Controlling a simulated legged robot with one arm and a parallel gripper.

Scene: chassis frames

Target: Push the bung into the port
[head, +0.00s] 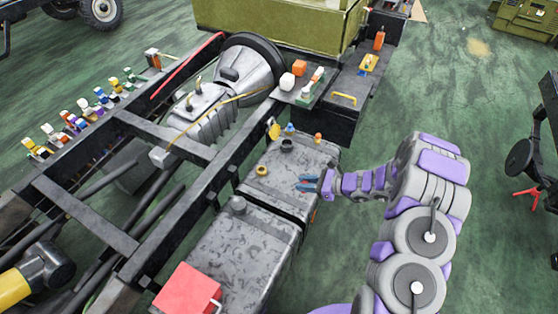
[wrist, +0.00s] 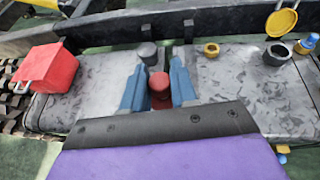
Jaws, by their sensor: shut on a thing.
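My gripper (wrist: 159,86) is shut on a small red bung (wrist: 159,81), which sits between its two blue fingers in the wrist view. In the head view my gripper (head: 309,184) is at the right edge of the grey tanks, and the bung cannot be made out there. A yellow ring-shaped port (wrist: 211,49) lies on the tank top, apart from the bung; it also shows in the head view (head: 262,170). A dark round port (wrist: 277,54) with a raised yellow lid (wrist: 281,22) lies farther right. Which port the task means is not clear.
A grey cap (wrist: 148,52) stands just beyond the fingers. A red box (head: 187,290) sits on the near tank. Small blue (head: 290,129) and orange (head: 318,138) pieces stand at the tank's far end. A black frame rail (wrist: 120,28) runs behind.

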